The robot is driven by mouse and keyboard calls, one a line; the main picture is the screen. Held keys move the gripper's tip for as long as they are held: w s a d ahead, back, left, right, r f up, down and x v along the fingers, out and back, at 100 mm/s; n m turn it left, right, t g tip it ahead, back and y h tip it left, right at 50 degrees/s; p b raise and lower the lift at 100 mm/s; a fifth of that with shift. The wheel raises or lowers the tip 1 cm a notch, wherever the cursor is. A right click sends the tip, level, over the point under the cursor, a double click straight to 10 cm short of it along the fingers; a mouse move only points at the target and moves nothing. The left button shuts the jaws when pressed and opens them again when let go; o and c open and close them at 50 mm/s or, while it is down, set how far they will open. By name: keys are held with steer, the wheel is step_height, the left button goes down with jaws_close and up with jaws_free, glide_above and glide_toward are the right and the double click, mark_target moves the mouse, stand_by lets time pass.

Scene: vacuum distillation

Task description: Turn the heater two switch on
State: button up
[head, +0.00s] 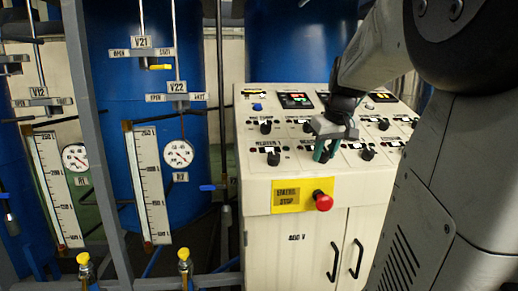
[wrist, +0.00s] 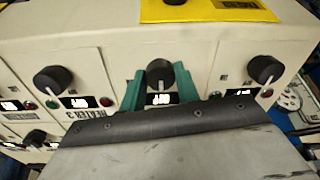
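The control cabinet (head: 257,185) carries rows of black knobs on its sloped top. In the wrist view, which sees the panel upside down, the middle knob of the front row (wrist: 160,70) stands between the two green fingers of my gripper (wrist: 160,90). It appears to be the heater two switch, beside a knob (wrist: 52,80) whose label reads Heater 3. In the head view my gripper (head: 325,152) hides most of this knob.
A red emergency stop button (head: 323,201) on a yellow plate (head: 287,196) sits on the cabinet front, below the knobs. Another front-row knob (wrist: 263,69) is at the right in the wrist view. Blue tanks (head: 110,80), gauges and valves stand left of the cabinet.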

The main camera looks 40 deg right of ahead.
steer(key=shift+m, duration=0.3)
steer(key=m, duration=1.1)
steer(key=shift+m, duration=0.3)
stand_by(0.5)
steer(key=o, duration=1)
steer(key=shift+c, duration=0.2)
steer(key=shift+r, duration=0.1)
steer(key=v, duration=0.7)
steer(key=shift+s+a+r, duration=0.15)
steer(key=shift+a+r, duration=0.05)
steer(key=shift+r, duration=0.1)
